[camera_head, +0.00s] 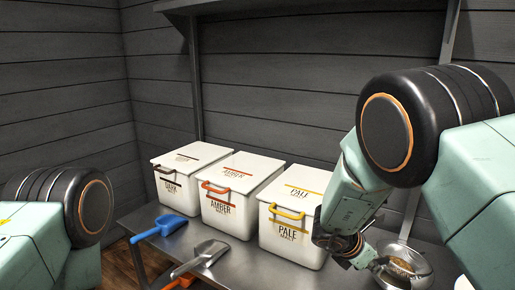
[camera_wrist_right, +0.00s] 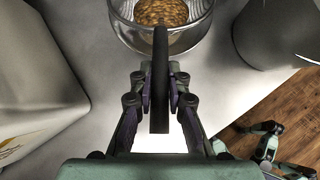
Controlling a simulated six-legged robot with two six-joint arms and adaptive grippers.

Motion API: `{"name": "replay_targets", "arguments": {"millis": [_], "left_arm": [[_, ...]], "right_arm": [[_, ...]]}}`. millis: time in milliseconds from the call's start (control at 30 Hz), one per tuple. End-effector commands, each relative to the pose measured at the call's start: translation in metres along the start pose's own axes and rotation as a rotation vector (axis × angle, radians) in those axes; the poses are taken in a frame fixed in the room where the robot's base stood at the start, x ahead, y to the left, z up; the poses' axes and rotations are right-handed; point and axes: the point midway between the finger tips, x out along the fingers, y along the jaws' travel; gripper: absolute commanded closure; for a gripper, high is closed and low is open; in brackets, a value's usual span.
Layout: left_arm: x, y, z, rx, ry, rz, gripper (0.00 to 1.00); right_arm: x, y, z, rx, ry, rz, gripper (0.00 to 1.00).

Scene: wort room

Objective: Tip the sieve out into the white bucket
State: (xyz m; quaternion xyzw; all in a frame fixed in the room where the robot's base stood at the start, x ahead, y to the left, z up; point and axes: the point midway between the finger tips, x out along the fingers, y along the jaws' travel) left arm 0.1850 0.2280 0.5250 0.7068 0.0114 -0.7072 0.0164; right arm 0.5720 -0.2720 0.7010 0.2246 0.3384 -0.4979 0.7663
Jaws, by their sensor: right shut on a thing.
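The sieve (camera_head: 418,267) is a round, shiny bowl with brown grain inside, at the lower right of the head view. Its bowl also shows at the top of the right wrist view (camera_wrist_right: 195,38), mouth up, with the grain in it. My right gripper (camera_head: 372,262) is shut on its dark handle (camera_wrist_right: 160,110), just left of the bowl in the head view. I cannot tell whether the sieve touches the table. A white edge (camera_head: 463,284) at the bottom right of the head view may be the white bucket; most of it is hidden. My left gripper is out of view.
Three lidded white bins stand along the back of the metal table: dark (camera_head: 183,186), amber (camera_head: 236,212) and pale (camera_head: 285,240). A grey cylindrical thing (camera_wrist_right: 282,35) stands right of the sieve in the wrist view.

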Motion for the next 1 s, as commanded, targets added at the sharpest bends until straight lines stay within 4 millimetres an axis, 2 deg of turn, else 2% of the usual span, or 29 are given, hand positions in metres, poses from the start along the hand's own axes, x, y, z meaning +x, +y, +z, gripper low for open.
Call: {"name": "replay_targets", "arguments": {"millis": [167, 433, 767, 1000], "left_arm": [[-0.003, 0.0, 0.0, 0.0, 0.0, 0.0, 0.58], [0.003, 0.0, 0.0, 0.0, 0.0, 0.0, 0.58], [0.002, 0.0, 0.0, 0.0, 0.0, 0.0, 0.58], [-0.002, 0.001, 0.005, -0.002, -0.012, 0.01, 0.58]], "right_arm": [[0.0, 0.016, 0.0, -0.001, -0.001, 0.001, 1.0], [0.0, 0.001, 0.0, -0.002, -0.002, 0.001, 1.0], [-0.001, 0.001, 0.001, -0.001, -0.002, 0.001, 1.0], [-0.014, 0.004, 0.015, 0.002, -0.005, 0.001, 1.0]]}}
